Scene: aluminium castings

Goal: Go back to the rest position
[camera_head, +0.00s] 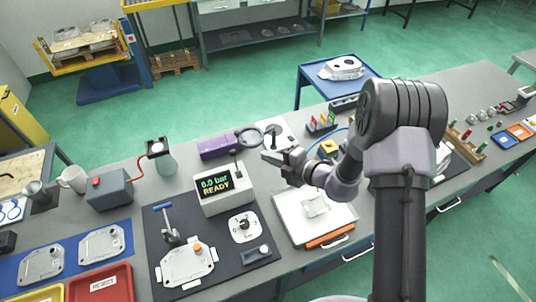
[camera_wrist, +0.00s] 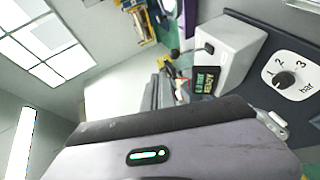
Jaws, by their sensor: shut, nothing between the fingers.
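My gripper (camera_head: 274,157) is at the end of my raised arm, above the middle of the bench, with its fingers pointing left. It is shut with nothing held. It hangs in front of the back part of the bench, right of the grey pressure display box (camera_head: 223,188), which reads "0.0 bar READY". In the wrist view the display box (camera_wrist: 228,50) and a dial marked "bar" (camera_wrist: 284,78) appear tilted on their side. The wrist housing fills the lower part of that view.
The grey bench (camera_head: 130,222) carries a clamp fixture with a casting (camera_head: 185,264), a white scale-like tray (camera_head: 312,222), a purple case (camera_head: 217,146), a red tray (camera_head: 102,284) and castings on a blue mat (camera_head: 41,262). A blue cart (camera_head: 311,78) with a casting stands behind.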

